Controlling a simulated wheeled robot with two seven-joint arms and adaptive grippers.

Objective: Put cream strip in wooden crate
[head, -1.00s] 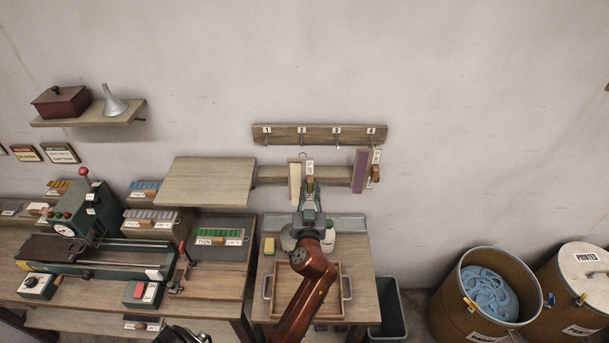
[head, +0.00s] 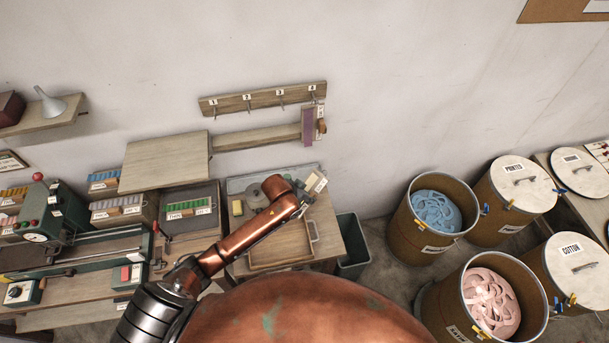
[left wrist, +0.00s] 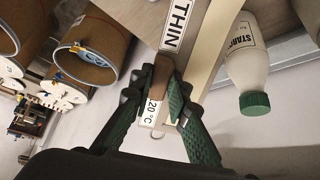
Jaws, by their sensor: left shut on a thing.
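My left gripper (head: 309,188) is over the right part of the small table. In the left wrist view it (left wrist: 158,88) is shut on the brown clip (left wrist: 160,72) of the cream strip (left wrist: 203,62). In the head view the strip is mostly hidden by my gripper and arm. The wooden crate (head: 268,265), a shallow tray with metal handles, lies on the table below, partly covered by my left arm. My right gripper is not in view.
A white bottle with a green cap (left wrist: 254,102) stands close beside the strip. A purple strip (head: 307,127) hangs on the wall rack. A grey-green bin (head: 353,245) stands right of the table. Drums with blue (head: 437,212) and pink (head: 492,300) coils stand farther right.

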